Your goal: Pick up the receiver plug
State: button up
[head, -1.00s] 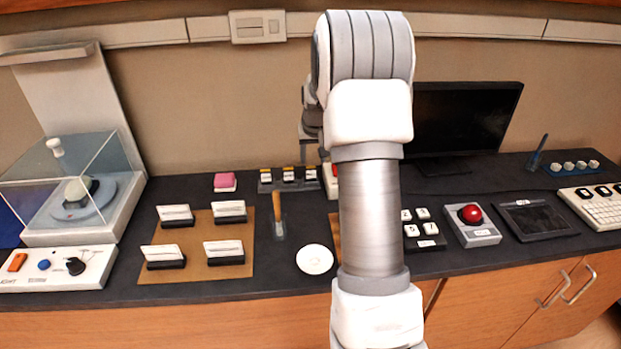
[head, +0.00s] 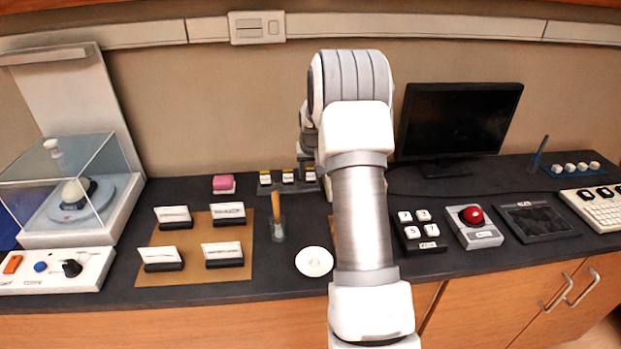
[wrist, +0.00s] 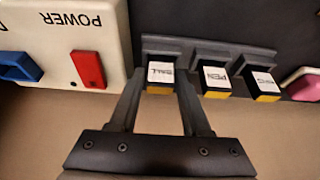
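Three small black plugs with white labels and yellow ends stand in a row in a grey rack (wrist: 205,47) in the wrist view: a left plug (wrist: 160,76), a middle plug (wrist: 215,80) and a right plug (wrist: 262,84). The labels appear upside down and are hard to read; I cannot tell for sure which is the receiver plug. My gripper (wrist: 160,84) is open, its fingers on either side of the left plug with narrow gaps. In the head view the rack (head: 287,188) is near the back of the counter; my arm hides the gripper.
A white POWER box (wrist: 65,40) with blue and red switches is close beside the left finger. A pink block (wrist: 303,84) lies beyond the right plug. A wooden-handled tool (head: 277,212), a white disc (head: 314,261) and a brown card board (head: 195,245) lie in front of the rack.

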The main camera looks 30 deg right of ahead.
grip_shut()
